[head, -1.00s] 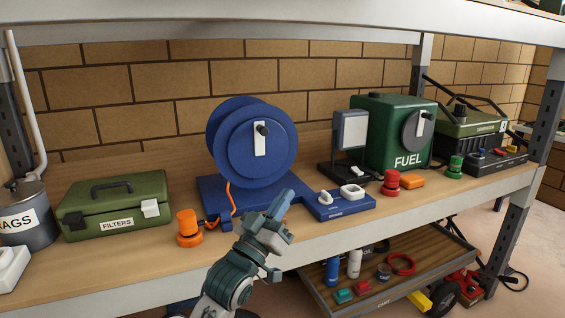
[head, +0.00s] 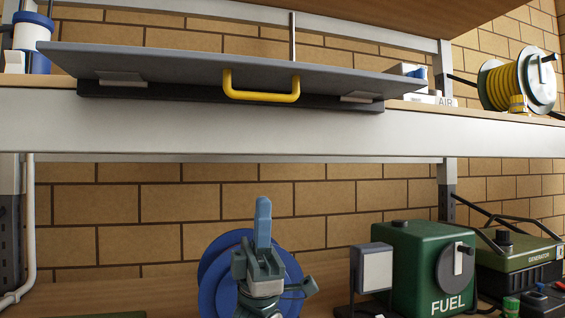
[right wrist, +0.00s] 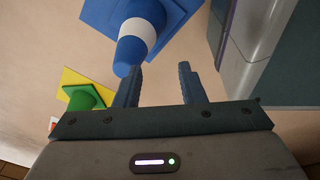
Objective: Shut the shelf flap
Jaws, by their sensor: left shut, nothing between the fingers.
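The shelf flap (head: 180,65) is a long grey panel along the front of the upper shelf in the head view. It stands open, sticking out toward me, and I see it nearly edge-on. Its yellow handle (head: 262,95) hangs at the middle, above a dark strip on the shelf edge. My left gripper (head: 263,215) points upward, shut and empty, below the shelf beam and apart from the handle. In the right wrist view my right gripper (right wrist: 157,88) is open with nothing between its fingers.
The pale shelf beam (head: 250,132) crosses above my left gripper. Below are a blue reel (head: 215,280), a green fuel box (head: 415,255) and a generator (head: 520,255). A yellow hose reel (head: 515,82) stands upper right. A blue cone (right wrist: 137,35) is near my right gripper.

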